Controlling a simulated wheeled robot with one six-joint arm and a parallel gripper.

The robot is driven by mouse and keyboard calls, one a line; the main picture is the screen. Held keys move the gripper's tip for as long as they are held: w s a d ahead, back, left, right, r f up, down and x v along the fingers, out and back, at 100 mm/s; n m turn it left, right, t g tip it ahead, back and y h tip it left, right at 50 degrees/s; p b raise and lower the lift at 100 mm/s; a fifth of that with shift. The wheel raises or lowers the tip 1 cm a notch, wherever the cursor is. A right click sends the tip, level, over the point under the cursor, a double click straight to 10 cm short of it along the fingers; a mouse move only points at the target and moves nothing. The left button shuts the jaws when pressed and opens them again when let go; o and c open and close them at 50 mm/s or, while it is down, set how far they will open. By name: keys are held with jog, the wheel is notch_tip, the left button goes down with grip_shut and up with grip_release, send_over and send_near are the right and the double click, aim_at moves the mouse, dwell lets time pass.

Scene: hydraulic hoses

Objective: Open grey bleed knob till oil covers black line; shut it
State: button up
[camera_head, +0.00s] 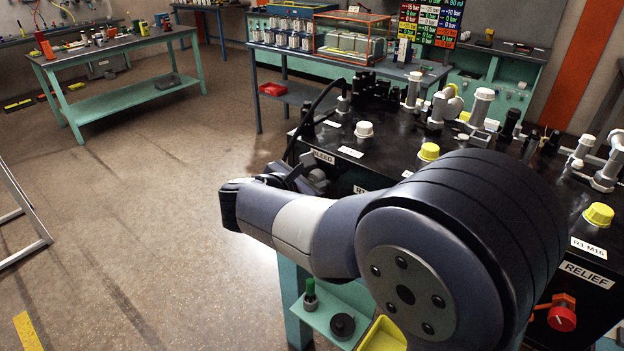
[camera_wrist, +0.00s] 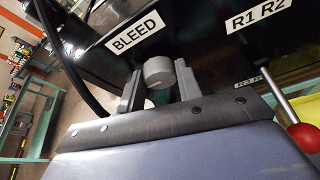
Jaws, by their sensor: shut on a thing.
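The grey bleed knob (camera_wrist: 158,70) shows in the wrist view, just below the white BLEED label (camera_wrist: 135,34) on the black front panel. My gripper (camera_wrist: 160,82) has one grey finger on each side of the knob and is shut on it. The knob and fingers are hard to make out there. I cannot make out the oil or the black line in either view.
A lever with a red ball (camera_wrist: 304,137) stands close at the right in the wrist view. A black hose (camera_wrist: 62,60) runs down at the left. In the head view, a red RELIEF knob (camera_head: 562,314) is at lower right.

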jog(key=shift+f+b, duration=0.2)
jog(key=shift+b, duration=0.45)
jog(key=b, duration=0.1)
jog(key=m+b, duration=0.1)
jog(key=b, duration=0.1)
jog(key=shift+d+f+m+t+y+b, duration=0.1)
jog(key=shift+f+m+t+y+b, duration=0.1)
jog(key=shift+m+t+y+b, duration=0.15)
jog(key=m+t+b, duration=0.1)
jog(key=m+b, duration=0.1)
jog(key=b, duration=0.4)
jog(key=m+t+y+b, duration=0.1)
jog(key=m+b, duration=0.1)
jog(key=b, duration=0.4)
jog(key=m+t+y+b, duration=0.1)
jog(key=m+b, duration=0.1)
jog(key=b, duration=0.4)
jog(key=shift+s+d+m+t, duration=0.15)
jog(key=shift+s+m+t, duration=0.05)
jog(key=shift+m+t, duration=0.15)
jog(key=shift+r+b, duration=0.1)
jog(key=shift+b, duration=0.2)
jog(key=o, duration=1)
jog(key=shift+c, duration=0.2)
